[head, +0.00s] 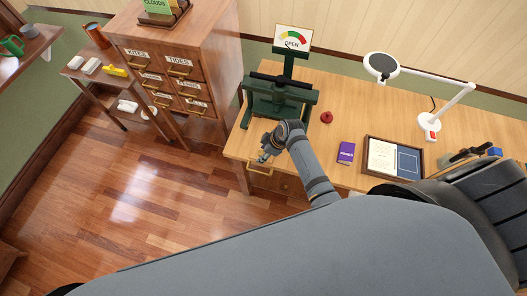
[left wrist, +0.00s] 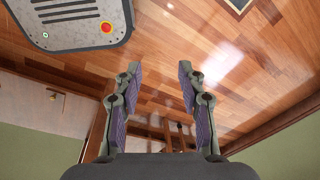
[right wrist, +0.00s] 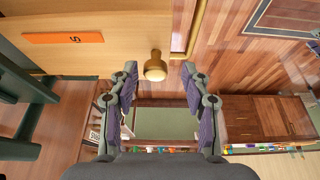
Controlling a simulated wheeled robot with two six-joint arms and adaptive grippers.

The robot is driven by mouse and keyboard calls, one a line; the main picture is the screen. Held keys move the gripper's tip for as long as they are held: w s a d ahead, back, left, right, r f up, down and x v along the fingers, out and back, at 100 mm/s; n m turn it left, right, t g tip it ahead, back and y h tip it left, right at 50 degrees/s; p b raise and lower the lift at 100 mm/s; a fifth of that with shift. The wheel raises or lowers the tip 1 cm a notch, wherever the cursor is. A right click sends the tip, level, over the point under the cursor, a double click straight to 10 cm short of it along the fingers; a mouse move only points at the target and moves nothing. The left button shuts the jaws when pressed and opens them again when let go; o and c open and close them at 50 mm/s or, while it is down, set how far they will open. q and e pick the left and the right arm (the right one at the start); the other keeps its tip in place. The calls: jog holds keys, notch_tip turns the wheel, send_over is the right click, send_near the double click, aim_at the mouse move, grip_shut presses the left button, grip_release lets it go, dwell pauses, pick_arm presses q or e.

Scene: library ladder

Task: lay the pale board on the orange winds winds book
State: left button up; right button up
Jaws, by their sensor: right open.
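I cannot clearly make out the pale board or an orange winds book in the head view. In the right wrist view, a flat orange strip (right wrist: 64,38) with a dark mark lies against pale wood; I cannot tell whether it is the book. My left gripper (left wrist: 160,70) is open and empty over the wood floor.
The desk (head: 320,95) holds a green press (head: 277,97), a red round object (head: 326,117), a purple book (head: 346,152), a framed tray (head: 367,144) and a white lamp (head: 430,122). A drawer cabinet (head: 222,50) stands left, beside a small shelf (head: 98,85). Floor is clear at left.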

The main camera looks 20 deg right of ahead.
jog(key=shift+w, duration=0.15)
jog(key=shift+r, duration=0.15)
pick_arm(q)
jog(key=shift+w+f+b, duration=0.65)
jog(key=shift+f+b, duration=0.35)
pick_arm(e)
jog(key=v, duration=1.1)
jog(key=shift+r, duration=0.35)
jog(key=shift+d, duration=0.1)
